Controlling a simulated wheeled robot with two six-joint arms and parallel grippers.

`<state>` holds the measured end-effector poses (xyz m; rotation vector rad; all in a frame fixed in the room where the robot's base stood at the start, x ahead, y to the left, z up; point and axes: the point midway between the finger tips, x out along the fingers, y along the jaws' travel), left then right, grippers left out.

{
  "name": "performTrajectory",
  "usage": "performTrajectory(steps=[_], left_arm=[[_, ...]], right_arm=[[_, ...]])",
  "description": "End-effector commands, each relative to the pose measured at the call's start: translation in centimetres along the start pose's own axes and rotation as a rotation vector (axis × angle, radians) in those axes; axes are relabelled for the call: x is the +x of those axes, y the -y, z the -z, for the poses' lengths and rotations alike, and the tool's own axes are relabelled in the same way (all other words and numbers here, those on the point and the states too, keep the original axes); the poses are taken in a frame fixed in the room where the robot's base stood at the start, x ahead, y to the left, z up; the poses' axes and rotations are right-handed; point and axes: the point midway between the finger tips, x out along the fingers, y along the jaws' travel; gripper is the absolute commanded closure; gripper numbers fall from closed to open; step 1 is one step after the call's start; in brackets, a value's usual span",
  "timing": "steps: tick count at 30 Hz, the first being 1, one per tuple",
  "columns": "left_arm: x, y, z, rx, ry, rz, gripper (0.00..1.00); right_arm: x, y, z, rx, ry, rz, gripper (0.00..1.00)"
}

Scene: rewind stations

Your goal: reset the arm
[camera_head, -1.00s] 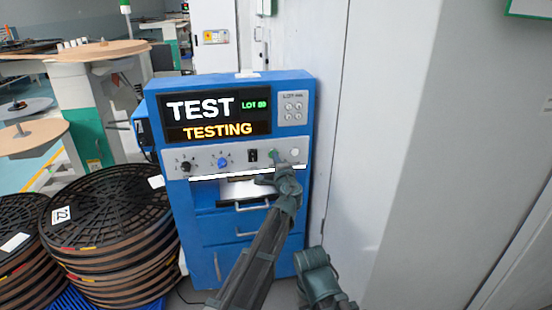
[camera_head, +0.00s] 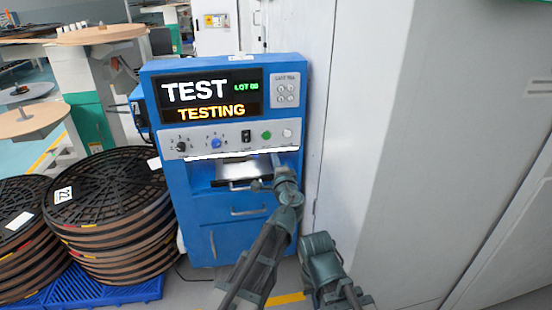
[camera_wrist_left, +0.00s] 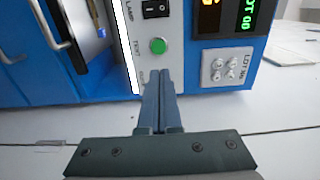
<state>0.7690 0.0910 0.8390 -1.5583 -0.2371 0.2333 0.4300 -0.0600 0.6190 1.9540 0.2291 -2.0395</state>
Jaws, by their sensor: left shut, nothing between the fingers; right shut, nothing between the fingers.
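The blue test station (camera_head: 205,215) faces me, its display (camera_head: 210,98) reading TEST, TESTING and a green LOT line. Its grey panel has knobs, a black switch (camera_head: 246,136), a green button (camera_head: 266,135) and a white button (camera_head: 287,133). The left wrist view shows the green button (camera_wrist_left: 158,46) just beyond my fingertips.
Stacks of black reels (camera_head: 108,190) stand left of the station on a blue pallet (camera_head: 75,292). A white wall (camera_head: 375,130) closes the right side. An open slot with a tray (camera_head: 242,170) lies below the panel.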

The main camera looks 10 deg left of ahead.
Motion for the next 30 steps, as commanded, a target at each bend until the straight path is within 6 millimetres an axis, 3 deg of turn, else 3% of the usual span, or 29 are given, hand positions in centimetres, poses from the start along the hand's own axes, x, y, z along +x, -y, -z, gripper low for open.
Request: performTrajectory(steps=[12, 14, 16, 20, 24, 27, 30], left_arm=[[0.0, -0.1, -0.2, -0.004, 0.004, -0.003, 1.0], [-0.1, -0.4, -1.0, -0.027, 0.025, -0.017, 1.0], [-0.3, -1.3, -3.1, -0.084, 0.08, -0.057, 1.0], [-1.9, -5.2, -9.4, -0.276, 0.267, -0.208, 1.0], [-6.0, -11.3, -15.3, -0.512, 0.502, -0.444, 1.0], [-9.8, -15.2, -17.5, -0.656, 0.642, -0.622, 1.0], [-13.1, -17.9, -18.1, -0.76, 0.737, -0.774, 1.0]], right_arm=[[0.0, 0.0, 0.0, 0.0, 0.0, 0.0, 1.0], [0.0, 0.0, 0.0, 0.0, 0.0, 0.0, 1.0], [0.0, 0.0, 0.0, 0.0, 0.0, 0.0, 1.0], [0.0, 0.0, 0.0, 0.0, 0.0, 0.0, 1.0], [0.0, 0.0, 0.0, 0.0, 0.0, 0.0, 1.0], [0.0, 0.0, 0.0, 0.0, 0.0, 0.0, 1.0], [0.0, 0.0, 0.0, 0.0, 0.0, 0.0, 1.0]])
